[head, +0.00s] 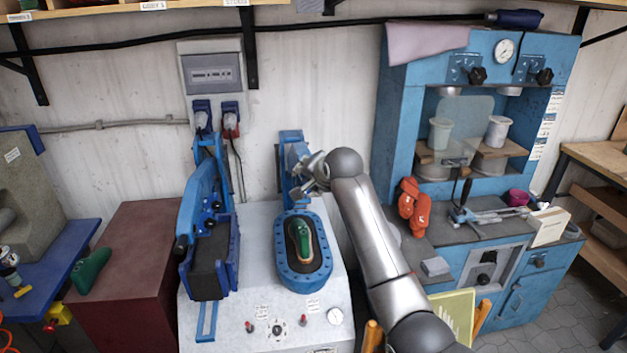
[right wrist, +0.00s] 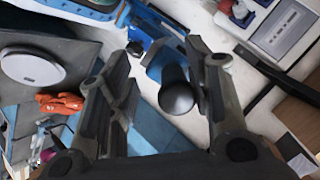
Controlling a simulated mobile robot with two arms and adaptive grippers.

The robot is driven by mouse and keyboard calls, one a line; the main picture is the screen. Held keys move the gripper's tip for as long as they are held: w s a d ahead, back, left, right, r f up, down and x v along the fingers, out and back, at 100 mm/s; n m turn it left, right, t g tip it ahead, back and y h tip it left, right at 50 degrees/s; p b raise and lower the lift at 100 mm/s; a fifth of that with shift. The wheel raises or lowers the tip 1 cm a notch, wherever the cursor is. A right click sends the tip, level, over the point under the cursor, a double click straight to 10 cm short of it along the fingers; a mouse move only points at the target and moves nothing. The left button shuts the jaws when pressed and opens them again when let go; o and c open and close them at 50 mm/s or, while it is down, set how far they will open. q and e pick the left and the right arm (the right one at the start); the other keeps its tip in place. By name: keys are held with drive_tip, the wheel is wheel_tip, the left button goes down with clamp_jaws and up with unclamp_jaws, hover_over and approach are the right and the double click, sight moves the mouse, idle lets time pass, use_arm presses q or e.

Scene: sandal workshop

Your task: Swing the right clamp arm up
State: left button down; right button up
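The right clamp arm (head: 289,143) is blue and appears to stand upright behind the oval blue bed (head: 283,278); my gripper hides part of it. The bed is uncovered, with a green last (head: 303,238) on it. My right gripper (head: 306,168) is at the upper part of the clamp arm. In the right wrist view its two fingers (right wrist: 160,70) are apart, with a round black knob (right wrist: 177,97) between them. My left gripper is out of view.
The left clamp arm (head: 199,205) leans over a black pad (head: 207,275) on the same grey machine. A blue press (head: 400,110) stands at the right with orange gloves (head: 422,213). Switch box (head: 212,75) and plugs hang on the wall behind. A dark red cabinet (head: 130,250) stands left.

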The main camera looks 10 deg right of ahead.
drive_tip(key=shift+f, duration=0.25)
drive_tip(key=v, duration=1.2)
drive_tip(key=shift+s+r, duration=0.15)
drive_tip(key=shift+r, duration=0.05)
idle(0.8)
drive_tip(key=shift+c, duration=0.2)
